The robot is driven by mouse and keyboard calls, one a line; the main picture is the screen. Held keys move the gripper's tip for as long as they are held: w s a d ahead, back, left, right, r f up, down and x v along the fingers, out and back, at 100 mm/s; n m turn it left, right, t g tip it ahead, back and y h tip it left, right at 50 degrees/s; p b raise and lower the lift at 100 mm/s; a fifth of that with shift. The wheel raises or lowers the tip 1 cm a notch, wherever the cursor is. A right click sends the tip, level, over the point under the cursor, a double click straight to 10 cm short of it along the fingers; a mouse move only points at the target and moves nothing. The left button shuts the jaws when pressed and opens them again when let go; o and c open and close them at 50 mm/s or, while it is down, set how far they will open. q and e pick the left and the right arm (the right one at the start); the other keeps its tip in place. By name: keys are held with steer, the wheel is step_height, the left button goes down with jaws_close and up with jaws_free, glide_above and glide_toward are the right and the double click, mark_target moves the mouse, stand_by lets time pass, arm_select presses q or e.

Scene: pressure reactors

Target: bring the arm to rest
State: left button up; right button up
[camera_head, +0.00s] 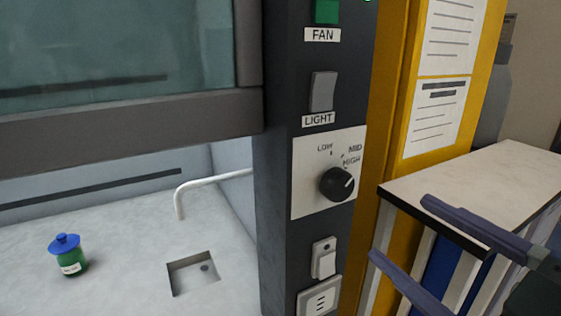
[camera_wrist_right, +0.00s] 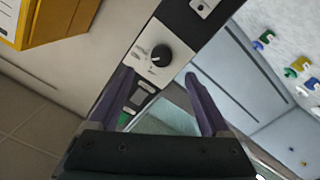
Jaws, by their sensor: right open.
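My right gripper (camera_head: 402,243) comes in from the right in the head view, its two purple fingers spread apart with nothing between them. It is in front of the bench top at the right and apart from the control panel (camera_head: 283,160). The gripper also shows in the right wrist view (camera_wrist_right: 160,80), open, with the panel beyond its fingers. The black fan knob (camera_head: 337,184) sits on a white plate marked LOW, MID and HIGH, its white mark near HIGH. The knob also shows in the right wrist view (camera_wrist_right: 159,53). My left gripper is not in view.
A fume hood with a raised sash (camera_head: 130,120) stands at the left. Inside are a green jar with a blue lid (camera_head: 68,256), a bent white tap (camera_head: 205,182) and a small sink (camera_head: 193,273). A yellow cabinet (camera_head: 390,150) and a pale bench top (camera_head: 485,185) stand near my right arm.

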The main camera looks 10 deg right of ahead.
steer(key=s+d+f+m+g+h, duration=0.3)
steer(key=d+f+m+g+h, duration=0.15)
steer(key=f+m+h, duration=0.2)
steer(key=s+a+f+m+g, duration=0.25)
steer(key=s+g, duration=0.55)
steer(key=s, duration=0.4)
step_height(320, 180, up, 29)
steer(key=s+y+p, duration=0.1)
steer(key=p, duration=2.9)
steer(key=shift+s+a+n+g, duration=0.25)
steer(key=shift+a+n+g, duration=0.05)
steer(key=shift+g, duration=0.15)
steer(key=shift+f, duration=0.15)
